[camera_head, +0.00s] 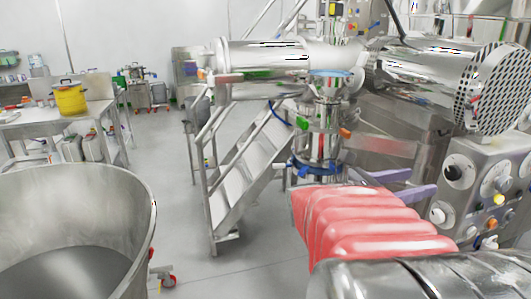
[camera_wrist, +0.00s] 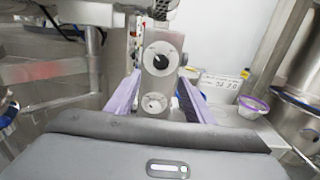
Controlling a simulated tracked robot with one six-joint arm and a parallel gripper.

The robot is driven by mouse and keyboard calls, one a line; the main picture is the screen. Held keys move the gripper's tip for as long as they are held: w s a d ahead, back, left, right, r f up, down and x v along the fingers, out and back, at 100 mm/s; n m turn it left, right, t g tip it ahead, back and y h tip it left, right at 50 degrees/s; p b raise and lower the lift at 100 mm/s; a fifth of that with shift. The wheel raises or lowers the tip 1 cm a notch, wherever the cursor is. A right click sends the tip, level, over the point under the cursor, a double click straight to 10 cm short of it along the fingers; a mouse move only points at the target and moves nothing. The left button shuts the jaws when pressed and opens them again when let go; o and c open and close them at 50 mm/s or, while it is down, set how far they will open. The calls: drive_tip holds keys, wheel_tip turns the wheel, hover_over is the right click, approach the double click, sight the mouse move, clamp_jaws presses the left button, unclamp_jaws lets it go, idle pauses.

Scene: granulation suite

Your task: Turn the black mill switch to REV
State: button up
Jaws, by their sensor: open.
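The black mill switch (camera_head: 453,173) is a round knob at the upper left of a grey metal control panel (camera_head: 470,151) in the head view. In the wrist view the black switch (camera_wrist: 160,61) sits on a round pale dial, ahead and between my fingers. Its markings are too small to read, so I cannot tell its setting. My gripper (camera_head: 423,181) has two purple fingers, spread apart and empty, just left of the panel. In the wrist view my gripper (camera_wrist: 160,78) straddles the line to the panel, apart from the switch.
A white knob (camera_head: 437,215) sits below the black switch, and a yellow button (camera_head: 498,200) is to its right. A steel cylinder with a perforated end (camera_head: 497,90) hangs above the panel. Metal stairs (camera_head: 240,175) and a large steel bowl (camera_head: 140,190) stand left.

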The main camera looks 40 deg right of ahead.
sight(449, 174)
drive_tip(key=shift+x, duration=5)
